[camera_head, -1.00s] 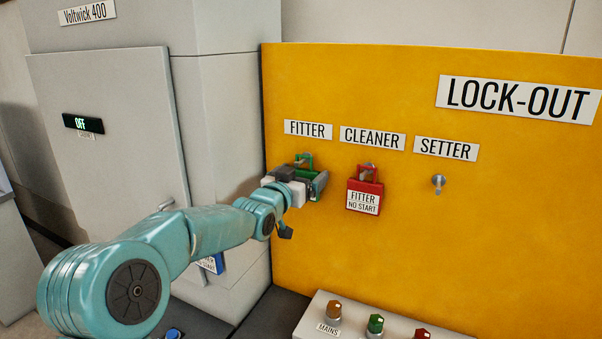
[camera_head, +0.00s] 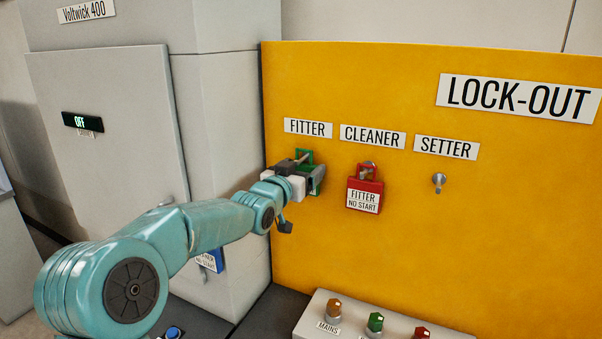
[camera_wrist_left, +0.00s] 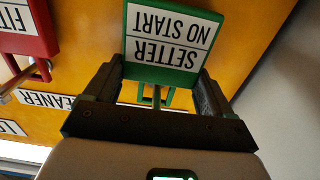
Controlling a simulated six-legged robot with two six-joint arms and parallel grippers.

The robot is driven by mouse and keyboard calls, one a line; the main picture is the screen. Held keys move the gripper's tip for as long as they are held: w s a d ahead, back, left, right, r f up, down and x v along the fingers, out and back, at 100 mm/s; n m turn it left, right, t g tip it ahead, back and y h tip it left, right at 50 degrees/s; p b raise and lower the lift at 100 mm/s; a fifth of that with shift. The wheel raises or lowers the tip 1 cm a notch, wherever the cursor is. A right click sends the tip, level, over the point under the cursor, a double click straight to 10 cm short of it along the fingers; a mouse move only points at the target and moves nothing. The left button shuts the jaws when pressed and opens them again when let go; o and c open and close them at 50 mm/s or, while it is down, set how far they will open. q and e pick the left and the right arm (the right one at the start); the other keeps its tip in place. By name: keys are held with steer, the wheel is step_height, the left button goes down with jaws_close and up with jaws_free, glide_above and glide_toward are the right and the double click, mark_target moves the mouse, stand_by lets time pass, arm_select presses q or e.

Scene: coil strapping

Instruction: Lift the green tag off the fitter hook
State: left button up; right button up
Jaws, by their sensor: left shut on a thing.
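The green tag (camera_head: 304,152) is at the hook under the FITTER label (camera_head: 308,128) on the yellow board. My left gripper (camera_head: 306,180) is shut on it, largely covering its body in the head view. In the left wrist view the tag (camera_wrist_left: 170,45) sits between the two fingers (camera_wrist_left: 157,88) and reads SETTER NO START, upside down. The green loop shows at the fitter hook (camera_head: 302,159). I cannot tell whether the loop is still around the hook or just clear of it. My right gripper is not in view.
A red tag (camera_head: 364,190) hangs on the CLEANER hook, close right of my left gripper. The SETTER hook (camera_head: 438,181) is bare. A blue tag (camera_head: 212,259) hangs low on the grey cabinet. A panel with knobs (camera_head: 375,322) stands below the board.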

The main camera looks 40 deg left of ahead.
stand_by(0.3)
arm_select(q)
steer(key=shift+b+v, duration=0.75)
steer(key=shift+v, duration=0.25)
steer(key=shift+r+b+v, duration=0.2)
steer(key=shift+b+v, duration=0.25)
steer(key=shift+v, duration=0.45)
steer(key=shift+r+b+v, duration=0.2)
steer(key=shift+b+v, duration=0.25)
steer(key=shift+v, duration=0.5)
steer(key=b+v, duration=0.2)
steer(key=v, duration=0.4)
